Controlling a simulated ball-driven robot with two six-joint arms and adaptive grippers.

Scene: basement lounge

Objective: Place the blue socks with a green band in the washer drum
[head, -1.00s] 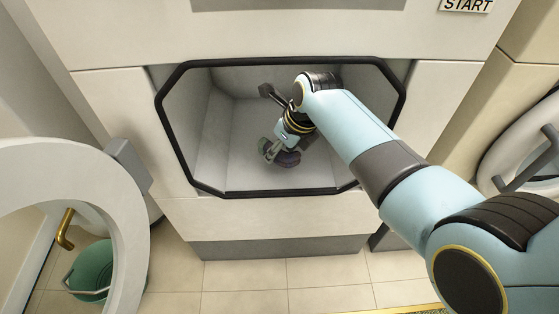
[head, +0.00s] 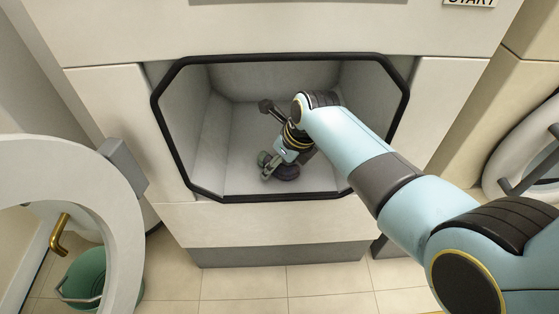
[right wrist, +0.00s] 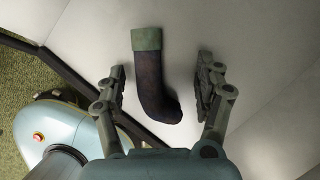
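The blue sock pair (right wrist: 155,85) shows as one dark navy sock shape with a green band (right wrist: 147,39) in the right wrist view. It lies between the two fingers of my right gripper (right wrist: 160,85), with a gap on each side. In the head view the dark sock (head: 288,173) is partly hidden by my right gripper (head: 273,167), low inside the pale washer drum (head: 225,135). The gripper is open and reaches in through the opening. Whether the sock rests fully on the drum floor is hard to tell. My left gripper is out of view.
A black-edged frame (head: 255,198) surrounds the drum opening, and my right arm crosses its right side. A round white door ring (head: 115,190) stands open at the left. A green bucket (head: 88,275) is on the tiled floor. Another round door (head: 525,165) is at the right.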

